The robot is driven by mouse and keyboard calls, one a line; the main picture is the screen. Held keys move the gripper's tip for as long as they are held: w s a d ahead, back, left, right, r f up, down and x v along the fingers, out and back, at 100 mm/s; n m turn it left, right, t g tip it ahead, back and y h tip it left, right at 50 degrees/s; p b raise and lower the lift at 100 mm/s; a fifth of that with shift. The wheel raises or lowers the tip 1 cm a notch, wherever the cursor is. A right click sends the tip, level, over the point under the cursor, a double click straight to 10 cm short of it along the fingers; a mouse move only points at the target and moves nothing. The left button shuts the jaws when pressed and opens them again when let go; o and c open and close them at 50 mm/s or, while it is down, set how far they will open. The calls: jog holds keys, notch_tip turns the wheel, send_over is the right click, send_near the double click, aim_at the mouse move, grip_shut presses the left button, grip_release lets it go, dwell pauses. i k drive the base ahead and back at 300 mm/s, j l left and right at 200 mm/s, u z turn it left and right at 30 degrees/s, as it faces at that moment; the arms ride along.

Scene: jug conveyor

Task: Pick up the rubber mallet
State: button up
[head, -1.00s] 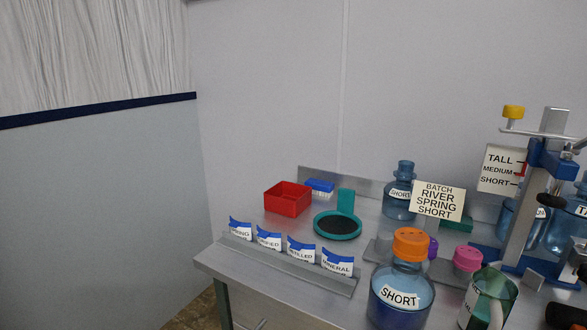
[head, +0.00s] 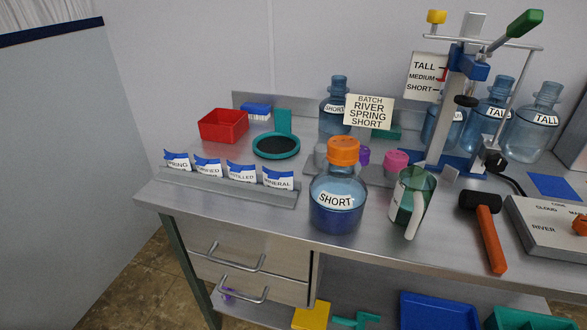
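The rubber mallet (head: 488,235) lies on the steel bench toward the right in the head view. Its black head (head: 480,202) points to the back and its orange handle runs to the bench's front edge. It lies between the green-and-clear pitcher and a grey control box. My gripper is not in view.
Left of the mallet stand the pitcher (head: 409,200) and a blue jug with an orange cap (head: 338,192). The control box (head: 550,232) sits close on its right. A press with a green-handled lever (head: 470,95) rises behind. Bins (head: 438,312) stand on a lower shelf.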

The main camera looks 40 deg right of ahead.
aim_at(485, 204)
jog(key=z, duration=1.3)
